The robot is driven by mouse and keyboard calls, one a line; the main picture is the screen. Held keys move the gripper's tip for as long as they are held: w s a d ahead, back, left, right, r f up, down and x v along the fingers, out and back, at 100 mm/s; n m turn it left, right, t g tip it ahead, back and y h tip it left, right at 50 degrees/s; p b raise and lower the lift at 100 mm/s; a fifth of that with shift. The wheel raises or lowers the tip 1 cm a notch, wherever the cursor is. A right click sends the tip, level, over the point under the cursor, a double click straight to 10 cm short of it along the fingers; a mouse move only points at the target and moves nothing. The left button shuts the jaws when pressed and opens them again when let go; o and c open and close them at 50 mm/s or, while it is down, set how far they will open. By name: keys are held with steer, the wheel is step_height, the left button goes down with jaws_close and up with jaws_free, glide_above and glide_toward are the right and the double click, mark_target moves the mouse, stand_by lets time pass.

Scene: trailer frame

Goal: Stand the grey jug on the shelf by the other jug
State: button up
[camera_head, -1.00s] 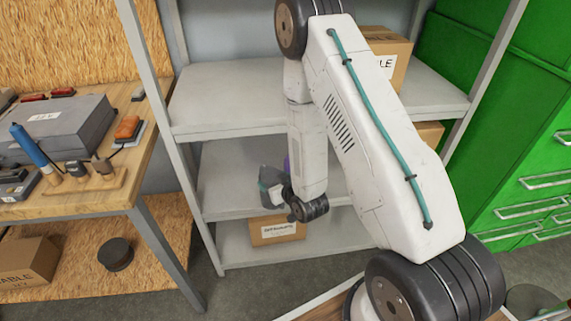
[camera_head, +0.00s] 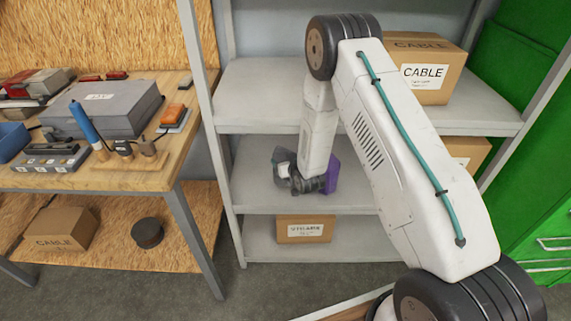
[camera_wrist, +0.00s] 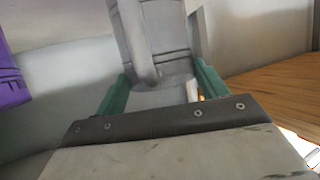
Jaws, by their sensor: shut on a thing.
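The grey jug (camera_wrist: 155,45) is between the two green fingers of my gripper (camera_wrist: 160,88) in the wrist view, its handle side facing the camera. My gripper is shut on it. In the head view, my gripper (camera_head: 284,176) is at the middle shelf board (camera_head: 255,195), mostly hidden behind my own wrist. A small grey part there (camera_head: 283,156) appears to be the jug. A purple thing (camera_head: 332,173) is just right of my wrist. It also shows at the left edge of the wrist view (camera_wrist: 10,78). I cannot tell whether it is the other jug.
A cable box (camera_head: 425,75) stands on the upper shelf board (camera_head: 262,95). A label box (camera_head: 305,229) sits on the lowest board. The shelf post (camera_head: 205,120) is left of my arm. A workbench (camera_head: 110,175) with tools is at left, green cabinets (camera_head: 500,85) at right.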

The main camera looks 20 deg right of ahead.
steer(key=shift+f, duration=0.9)
steer(key=o, duration=1.2)
steer(key=shift+o, duration=0.2)
steer(key=v, duration=1.2)
